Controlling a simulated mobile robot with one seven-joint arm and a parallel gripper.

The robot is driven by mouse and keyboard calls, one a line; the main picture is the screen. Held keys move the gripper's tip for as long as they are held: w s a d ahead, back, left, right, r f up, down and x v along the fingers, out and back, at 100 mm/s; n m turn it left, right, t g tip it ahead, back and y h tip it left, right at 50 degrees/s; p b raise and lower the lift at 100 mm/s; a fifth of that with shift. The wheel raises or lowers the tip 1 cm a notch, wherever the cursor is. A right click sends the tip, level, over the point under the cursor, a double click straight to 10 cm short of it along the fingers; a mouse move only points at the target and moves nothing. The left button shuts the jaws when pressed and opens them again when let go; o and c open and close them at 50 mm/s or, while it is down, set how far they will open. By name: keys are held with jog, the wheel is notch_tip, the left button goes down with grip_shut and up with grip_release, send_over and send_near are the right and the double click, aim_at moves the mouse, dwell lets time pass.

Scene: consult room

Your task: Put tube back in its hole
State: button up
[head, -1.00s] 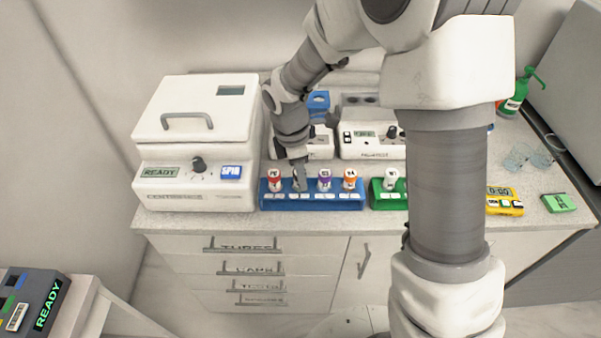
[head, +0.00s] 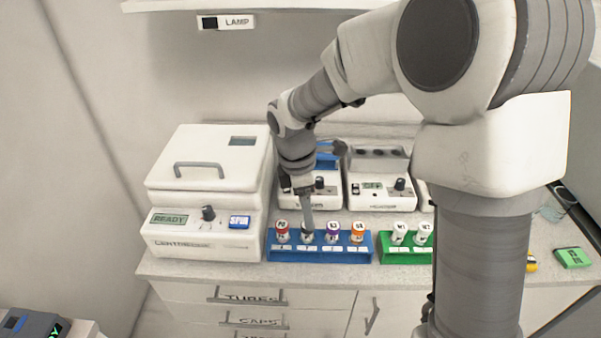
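The blue rack (head: 340,258) stands on the counter, with tubes upright in a row. They are a red-capped tube (head: 282,232), a dark-capped tube (head: 307,237), a purple-capped tube (head: 333,232) and an orange-capped tube (head: 358,232). My gripper (head: 309,226) points down at the dark-capped tube, second from the left, and covers part of its top. The tube seems to stand in line with the others. The fingers show edge-on, so I cannot tell whether they grip it. The holes are hidden by the tubes and the rack's front.
A green rack (head: 405,256) with white-capped tubes stands just right. A centrifuge (head: 200,205) is close on the left. Two white devices, one a heater (head: 380,180), stand behind. A green box (head: 573,257) lies at the far right.

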notch_tip(320, 180, up, 11)
jog(key=a, duration=0.1)
jog(key=shift+a+p, duration=0.15)
jog(key=shift+p, duration=0.2)
jog(key=shift+s+f, duration=0.1)
jog(key=s+d+r+m+t, duration=0.2)
jog(key=s+d+m, duration=0.5)
jog(key=s+m, duration=0.2)
jog(key=s+d+r+m+t+y, duration=0.1)
jog(key=s+d+r+m+t, duration=0.2)
jog(key=s+d+m, duration=0.4)
jog(key=shift+s+d+r+m, duration=0.15)
jog(key=shift+s+r+m, duration=0.2)
jog(key=shift+s+m, duration=1.2)
jog(key=shift+w+m, duration=0.35)
